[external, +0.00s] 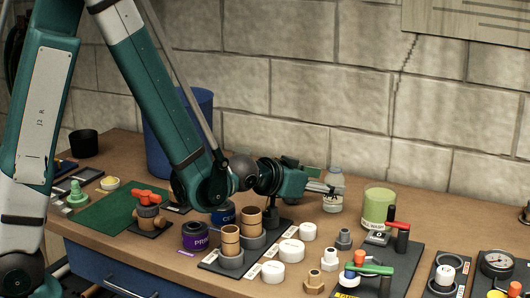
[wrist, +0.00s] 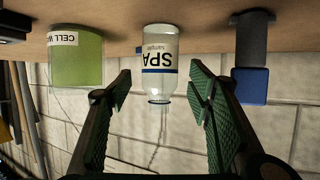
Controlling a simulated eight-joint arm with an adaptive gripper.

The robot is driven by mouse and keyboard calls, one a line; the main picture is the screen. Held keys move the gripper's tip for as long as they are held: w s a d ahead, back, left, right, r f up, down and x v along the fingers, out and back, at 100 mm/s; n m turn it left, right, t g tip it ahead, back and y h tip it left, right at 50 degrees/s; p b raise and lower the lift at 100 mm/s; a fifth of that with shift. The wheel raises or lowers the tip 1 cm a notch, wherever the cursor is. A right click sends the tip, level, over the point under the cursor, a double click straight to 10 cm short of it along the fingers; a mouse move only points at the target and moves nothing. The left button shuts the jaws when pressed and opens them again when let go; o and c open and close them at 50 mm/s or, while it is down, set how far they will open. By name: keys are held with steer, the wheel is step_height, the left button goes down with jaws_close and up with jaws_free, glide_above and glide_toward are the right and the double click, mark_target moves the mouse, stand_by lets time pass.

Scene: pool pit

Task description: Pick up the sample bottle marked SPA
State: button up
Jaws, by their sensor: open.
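The clear sample bottle (external: 334,203) stands on the bench, just beyond my gripper (external: 322,187) in the external view. In the wrist view, which is upside down, the bottle (wrist: 158,74) shows a white label reading "SPA sample" with a blue band. My gripper (wrist: 160,86) is open, with green padded fingers on either side of the bottle's neck and cap end in the picture. There are gaps on both sides, and neither finger is seen touching the bottle. I cannot tell how far the fingertips reach around it in depth.
A green container (wrist: 76,62) marked "CELL W..." stands beside the bottle; the external view shows it too (external: 378,208). A blue and dark grey object (wrist: 250,72) is on the other side. Several white caps and pipe fittings (external: 291,249) lie in front. A block wall (external: 280,112) rises behind.

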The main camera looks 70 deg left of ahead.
steer(key=shift+f, duration=0.15)
steer(key=shift+f, duration=0.55)
steer(key=shift+b+x, duration=0.7)
steer(key=shift+x, duration=1.8)
steer(key=shift+r, duration=0.1)
steer(key=shift+c, duration=0.2)
steer(key=c, duration=1)
